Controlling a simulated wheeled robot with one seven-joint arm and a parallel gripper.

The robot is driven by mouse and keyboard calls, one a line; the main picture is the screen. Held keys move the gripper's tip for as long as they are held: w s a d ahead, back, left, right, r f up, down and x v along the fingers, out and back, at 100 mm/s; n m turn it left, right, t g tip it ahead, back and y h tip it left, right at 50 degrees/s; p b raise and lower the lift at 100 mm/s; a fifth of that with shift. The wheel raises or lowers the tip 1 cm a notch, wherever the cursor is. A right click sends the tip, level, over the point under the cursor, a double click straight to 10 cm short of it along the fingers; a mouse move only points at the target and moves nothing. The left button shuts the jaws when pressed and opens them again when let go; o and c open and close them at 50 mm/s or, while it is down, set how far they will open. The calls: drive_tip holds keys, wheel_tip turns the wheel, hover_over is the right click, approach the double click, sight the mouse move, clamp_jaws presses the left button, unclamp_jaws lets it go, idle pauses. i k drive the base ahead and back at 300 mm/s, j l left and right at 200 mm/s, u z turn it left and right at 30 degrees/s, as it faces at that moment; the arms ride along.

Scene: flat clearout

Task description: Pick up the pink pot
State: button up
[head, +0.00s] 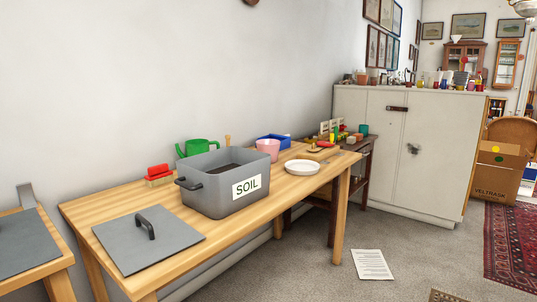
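The pink pot (268,147) stands upright on the wooden table (192,240), behind the right end of the grey soil bin. The bin's rim hides part of its lower left side. A white plate (302,167) lies to its right and nearer the front. A blue container (274,138) is just behind it. My gripper does not show in the head view.
The grey bin (205,199) labelled SOIL holds dark soil. A grey lid (140,250) lies at the table's left end. A green watering can (201,147) and a red brush (158,172) stand behind the bin. Carpet in front is mostly clear, with a paper (371,265) on it.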

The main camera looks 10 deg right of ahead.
sight(271, 147)
drive_tip(key=i+l+u, duration=0.3)
drive_tip(key=i+l, duration=0.35)
drive_tip(key=l, duration=0.15)
